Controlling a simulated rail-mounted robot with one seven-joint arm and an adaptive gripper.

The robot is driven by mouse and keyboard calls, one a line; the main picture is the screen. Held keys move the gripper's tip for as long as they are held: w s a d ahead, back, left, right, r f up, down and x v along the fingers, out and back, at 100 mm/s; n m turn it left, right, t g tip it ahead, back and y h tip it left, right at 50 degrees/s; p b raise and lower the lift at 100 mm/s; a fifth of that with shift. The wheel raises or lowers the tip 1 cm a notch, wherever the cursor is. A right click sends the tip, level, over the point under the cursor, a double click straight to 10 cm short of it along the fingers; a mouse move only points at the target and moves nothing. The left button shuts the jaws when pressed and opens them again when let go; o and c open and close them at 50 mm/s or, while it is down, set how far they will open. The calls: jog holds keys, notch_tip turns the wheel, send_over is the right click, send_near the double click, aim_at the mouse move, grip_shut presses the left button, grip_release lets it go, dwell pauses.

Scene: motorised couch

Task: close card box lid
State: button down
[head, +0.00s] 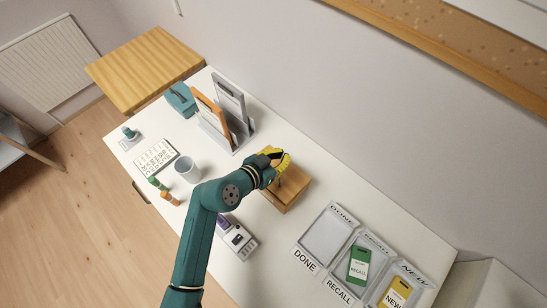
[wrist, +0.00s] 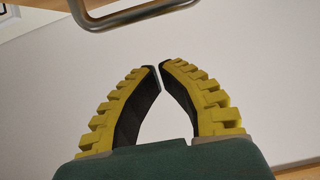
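The wooden card box (head: 290,190) sits on the white table near the wall, right of centre in the head view. My gripper (head: 283,160), with yellow ribbed fingers, is over the box's back left part and hides some of it. I cannot tell the lid's position or whether my gripper touches the box. In the wrist view my gripper (wrist: 160,66) has its fingertips nearly meeting, with nothing visible between them. The card box cannot be made out in the wrist view.
A file rack (head: 230,140) stands left of the box. The DONE tray (head: 327,238) and two more trays lie to the right. A cup (head: 187,170) and purple-and-white device (head: 238,238) are near my arm. A grey metal bar (wrist: 135,18) crosses the wrist view's top.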

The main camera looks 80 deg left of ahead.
jog(key=shift+s+d+f, duration=0.8)
jog(key=shift+s+f, duration=0.25)
jog(key=shift+f, duration=0.05)
jog(key=shift+f, duration=0.1)
jog(key=s+f+b, duration=0.1)
jog(key=d+f+b, duration=0.1)
jog(key=b, duration=0.1)
jog(key=shift+s+d+f, duration=0.1)
jog(key=shift+s+f, duration=0.2)
jog(key=shift+s, duration=0.1)
jog(key=shift+d, duration=0.1)
jog(key=shift+r, duration=0.15)
